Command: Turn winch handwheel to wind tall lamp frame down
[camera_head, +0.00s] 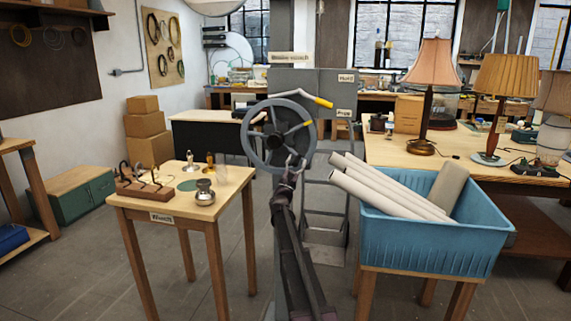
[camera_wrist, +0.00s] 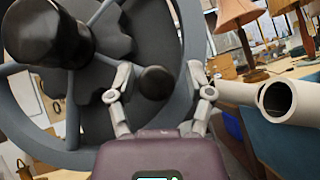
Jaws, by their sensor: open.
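The winch handwheel (camera_head: 244,137) is a grey spoked wheel on a grey post in the middle of the head view. It fills much of the wrist view, where its rim (camera_wrist: 190,45) curves down behind my right finger. My gripper (camera_head: 293,163) is at the wheel's lower right part. In the wrist view my gripper (camera_wrist: 158,88) has its fingers apart, with a dark round knob (camera_wrist: 155,83) showing between them. I cannot tell whether the fingers touch it. A larger black knob (camera_wrist: 45,32) stands out at upper left. I cannot clearly pick out the tall lamp frame.
A blue tub (camera_head: 425,240) with white tubes (camera_head: 380,190) stands close on the right. A small wooden table (camera_head: 175,208) with tools is on the left. A workbench (camera_head: 400,152) with shaded lamps (camera_head: 432,65) is at right.

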